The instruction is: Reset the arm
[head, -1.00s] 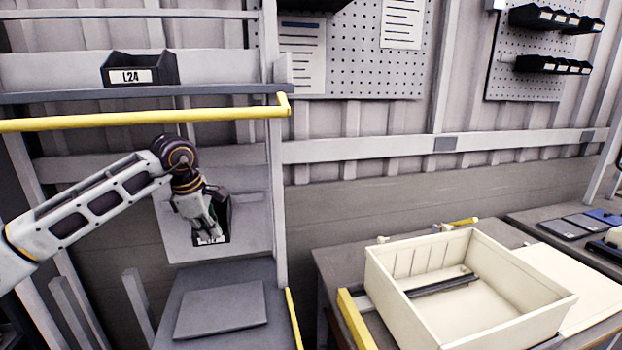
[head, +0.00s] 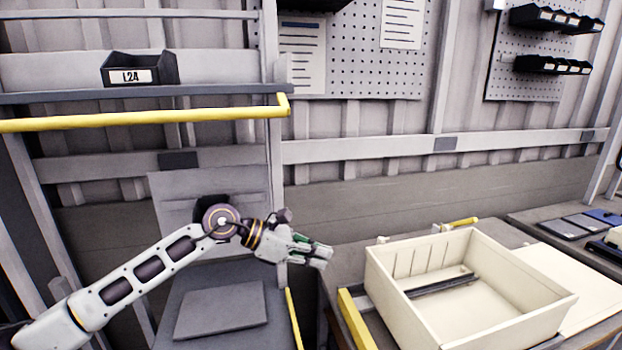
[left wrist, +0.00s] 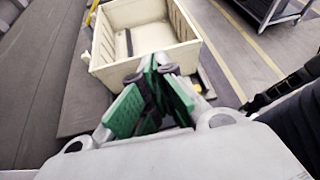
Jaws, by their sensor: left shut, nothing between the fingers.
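My left arm comes in from the left in the head view, bent at a round joint. Its gripper (head: 322,254) is above the gap between the grey bench and the table, left of the cream bin (head: 400,290). In the left wrist view the gripper's green-padded fingers (left wrist: 152,64) meet at the tips with nothing between them. The cream bin (left wrist: 105,72) lies beyond the fingertips there. My right gripper shows in neither view.
A dark bin labelled L24 (head: 140,70) stands on the upper shelf above a yellow rail (head: 150,119). A grey plate (head: 220,310) lies on the bench. A dark bar (head: 441,286) lies in the cream bin. A dark bin behind my arm is mostly hidden.

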